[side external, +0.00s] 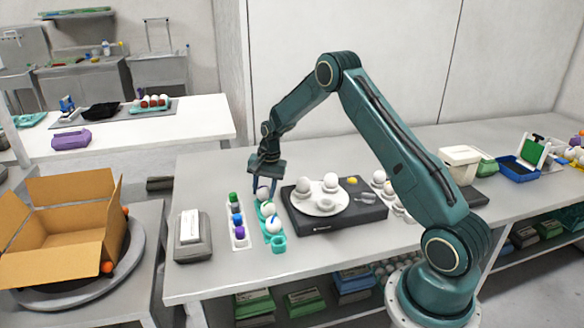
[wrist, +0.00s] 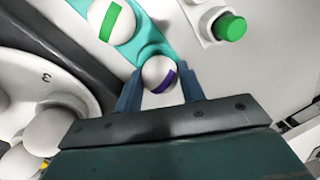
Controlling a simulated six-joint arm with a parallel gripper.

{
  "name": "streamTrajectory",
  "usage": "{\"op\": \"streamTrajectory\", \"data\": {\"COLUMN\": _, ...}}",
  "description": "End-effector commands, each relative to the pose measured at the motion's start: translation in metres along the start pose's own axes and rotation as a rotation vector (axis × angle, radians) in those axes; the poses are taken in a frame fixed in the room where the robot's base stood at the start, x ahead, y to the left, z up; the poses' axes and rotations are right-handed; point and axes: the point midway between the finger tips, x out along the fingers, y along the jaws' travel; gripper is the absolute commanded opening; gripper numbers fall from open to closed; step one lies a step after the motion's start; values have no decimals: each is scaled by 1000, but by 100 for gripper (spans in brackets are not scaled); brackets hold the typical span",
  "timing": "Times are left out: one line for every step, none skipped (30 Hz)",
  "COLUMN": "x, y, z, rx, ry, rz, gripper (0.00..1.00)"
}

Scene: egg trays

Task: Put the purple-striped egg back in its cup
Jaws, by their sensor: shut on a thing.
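The purple-striped egg (wrist: 158,72) is white with a purple band. My gripper (wrist: 160,88) is shut on it, one blue finger on each side. In the side view my gripper (side external: 266,178) points down at the far end of the teal egg tray (side external: 278,244), with the egg (side external: 263,192) between its fingers. The wrist view shows teal tray (wrist: 150,38) right beside the egg; I cannot tell whether the egg touches its cup. A green-striped egg (wrist: 111,21) sits in the tray nearby. A blue-striped egg (side external: 272,225) sits nearer the tray's front, where an end cup looks empty.
Left of the tray is a white strip (side external: 241,243) with green, blue and purple pieces. Right of it, a black device (side external: 310,224) bears a white plate (side external: 322,209) with white eggs. A grey box (side external: 193,250) stands at the left table edge.

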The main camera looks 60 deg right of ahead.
Motion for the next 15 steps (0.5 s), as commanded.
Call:
{"op": "streamTrajectory", "data": {"x": 0, "y": 0, "z": 0, "rx": 0, "ry": 0, "rz": 0, "gripper": 31}}
{"op": "streamTrajectory", "data": {"x": 1, "y": 0, "z": 0, "rx": 0, "ry": 0, "rz": 0, "gripper": 31}}
{"op": "streamTrajectory", "data": {"x": 1, "y": 0, "z": 0, "rx": 0, "ry": 0, "rz": 0, "gripper": 31}}
{"op": "streamTrajectory", "data": {"x": 1, "y": 0, "z": 0, "rx": 0, "ry": 0, "rz": 0, "gripper": 31}}
{"op": "streamTrajectory", "data": {"x": 2, "y": 0, "z": 0, "rx": 0, "ry": 0, "rz": 0, "gripper": 31}}
{"op": "streamTrajectory", "data": {"x": 2, "y": 0, "z": 0, "rx": 0, "ry": 0, "rz": 0, "gripper": 31}}
{"op": "streamTrajectory", "data": {"x": 2, "y": 0, "z": 0, "rx": 0, "ry": 0, "rz": 0, "gripper": 31}}
{"op": "streamTrajectory", "data": {"x": 2, "y": 0, "z": 0, "rx": 0, "ry": 0, "rz": 0, "gripper": 31}}
{"op": "streamTrajectory", "data": {"x": 3, "y": 0, "z": 0, "rx": 0, "ry": 0, "rz": 0, "gripper": 31}}
{"op": "streamTrajectory", "data": {"x": 3, "y": 0, "z": 0, "rx": 0, "ry": 0, "rz": 0, "gripper": 31}}
{"op": "streamTrajectory", "data": {"x": 3, "y": 0, "z": 0, "rx": 0, "ry": 0, "rz": 0, "gripper": 31}}
{"op": "streamTrajectory", "data": {"x": 4, "y": 0, "z": 0, "rx": 0, "ry": 0, "rz": 0, "gripper": 31}}
{"op": "streamTrajectory", "data": {"x": 4, "y": 0, "z": 0, "rx": 0, "ry": 0, "rz": 0, "gripper": 31}}
{"op": "streamTrajectory", "data": {"x": 4, "y": 1, "z": 0, "rx": 0, "ry": 0, "rz": 0, "gripper": 31}}
{"op": "streamTrajectory", "data": {"x": 4, "y": 1, "z": 0, "rx": 0, "ry": 0, "rz": 0, "gripper": 31}}
